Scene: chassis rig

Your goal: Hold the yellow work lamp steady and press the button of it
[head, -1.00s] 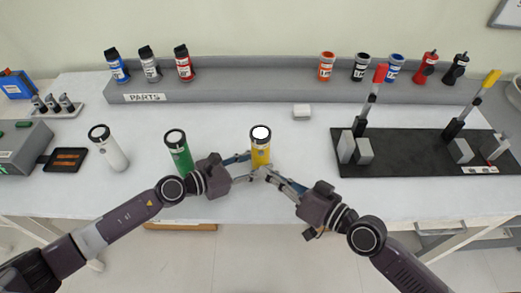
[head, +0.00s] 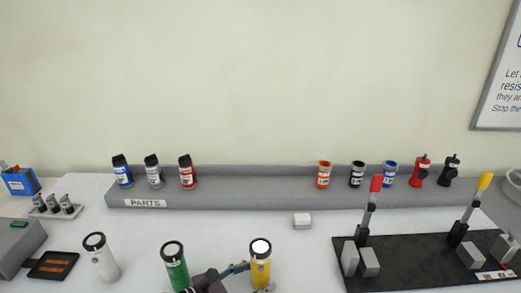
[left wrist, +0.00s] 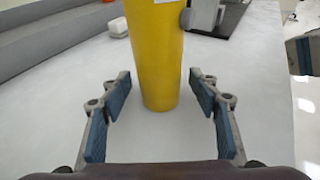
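The yellow work lamp (head: 261,265) stands upright on the table, its round top bright white; its yellow body also fills the upper middle of the left wrist view (left wrist: 156,55). My left gripper (head: 243,272) is at the lamp's left side, low in the head view. In the left wrist view its blue-padded fingers (left wrist: 160,98) are apart, one on each side of the lamp, with a gap on both sides. Part of what looks like my right gripper (left wrist: 303,55) shows at the right edge there; its fingers cannot be judged.
A green lamp (head: 174,268) and a white lamp (head: 102,258) stand to the left. A small white block (head: 302,221) lies behind. A black board (head: 400,276) with upright levers is at right. A grey parts ledge (head: 250,195) runs along the back.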

